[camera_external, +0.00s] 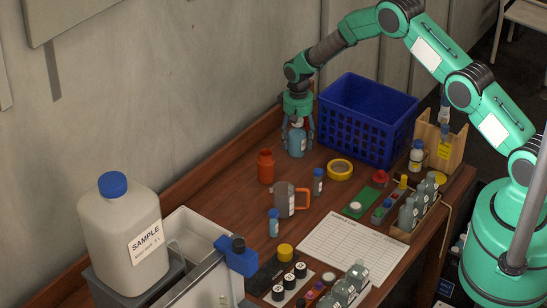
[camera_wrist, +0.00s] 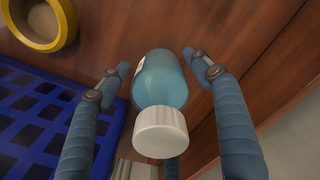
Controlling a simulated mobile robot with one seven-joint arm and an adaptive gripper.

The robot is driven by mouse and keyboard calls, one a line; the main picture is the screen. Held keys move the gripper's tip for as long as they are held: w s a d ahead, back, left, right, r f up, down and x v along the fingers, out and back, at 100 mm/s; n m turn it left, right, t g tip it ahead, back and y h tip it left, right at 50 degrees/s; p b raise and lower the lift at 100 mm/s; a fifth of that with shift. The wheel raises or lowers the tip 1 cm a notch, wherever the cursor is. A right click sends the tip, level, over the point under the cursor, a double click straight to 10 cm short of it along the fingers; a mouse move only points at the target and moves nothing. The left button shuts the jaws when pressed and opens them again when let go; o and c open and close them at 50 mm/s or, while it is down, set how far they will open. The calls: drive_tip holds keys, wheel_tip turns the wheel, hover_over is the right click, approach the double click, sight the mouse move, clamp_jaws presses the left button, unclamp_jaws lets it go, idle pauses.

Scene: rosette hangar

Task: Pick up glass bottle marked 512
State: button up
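A blue-tinted glass bottle (camera_external: 297,144) with a white cap stands on the wooden bench, left of the blue basket. In the wrist view the bottle (camera_wrist: 163,82) shows its side and cap (camera_wrist: 160,131), with only the edge of a pale label; no number is readable. My gripper (camera_external: 298,128) is over the bottle from above, its fingers reaching down around it. In the wrist view the fingers of my gripper (camera_wrist: 157,66) stand on either side of the bottle with visible gaps, and another finger is partly hidden behind the cap.
The blue basket (camera_external: 365,112) stands close on the right. Yellow tape (camera_external: 340,169), an orange-red bottle (camera_external: 265,168) and a mug (camera_external: 284,199) are nearby in front. Small vials (camera_external: 318,182), a paper sheet (camera_external: 350,249) and a large sample jug (camera_external: 122,222) are farther off. The wall is behind.

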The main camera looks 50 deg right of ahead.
sight(297, 129)
drive_tip(key=c, duration=1.2)
drive_tip(key=shift+w+r, duration=0.1)
drive_tip(key=shift+r, duration=0.1)
drive_tip(key=shift+r, duration=0.75)
wheel_tip(297, 129, up, 2)
drive_tip(key=s, duration=0.5)
drive_tip(key=s+a+b, duration=0.1)
drive_tip(key=s, duration=0.4)
drive_tip(key=s+a+r, duration=0.1)
drive_tip(key=s, duration=0.5)
drive_tip(key=shift+a+r, duration=0.1)
